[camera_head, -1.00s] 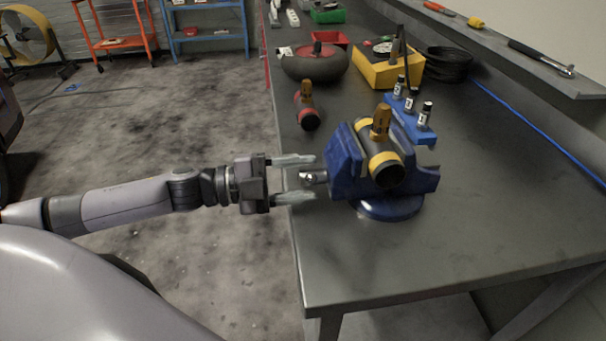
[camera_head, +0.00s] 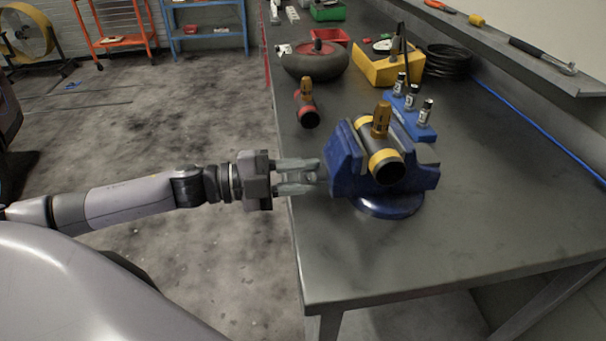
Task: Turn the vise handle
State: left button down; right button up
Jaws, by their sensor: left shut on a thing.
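A blue vise (camera_head: 346,163) stands on its round base near the left edge of the workbench. It holds a dark cylinder with yellow bands (camera_head: 385,166) and a brass-coloured fitting on top. The silver vise handle (camera_head: 312,176) sticks out of the vise's left side, mostly hidden between my fingers. My left gripper (camera_head: 305,177) comes in level from the left and is shut on the vise handle, just left of the vise body. My right gripper is not in view.
On the grey bench (camera_head: 480,230), a blue rack (camera_head: 412,122) with small bottles stands behind the vise. A red-banded cylinder (camera_head: 307,109), a dark wheel (camera_head: 315,65) and a yellow bin (camera_head: 388,70) lie farther back. The front right of the bench is clear.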

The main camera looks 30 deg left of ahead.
pick_arm(q)
jog(key=m+b, duration=0.1)
jog(key=m, duration=0.3)
jog(key=shift+f+m+b, duration=0.1)
jog(key=shift+m+b, duration=0.2)
jog(key=shift+b, duration=0.05)
jog(key=shift+m, duration=0.4)
jog(key=c, duration=0.9)
grip_release()
jog(key=shift+o, duration=0.2)
jog(key=shift+a, duration=0.1)
jog(key=b+v, duration=0.1)
jog(key=v, duration=0.6)
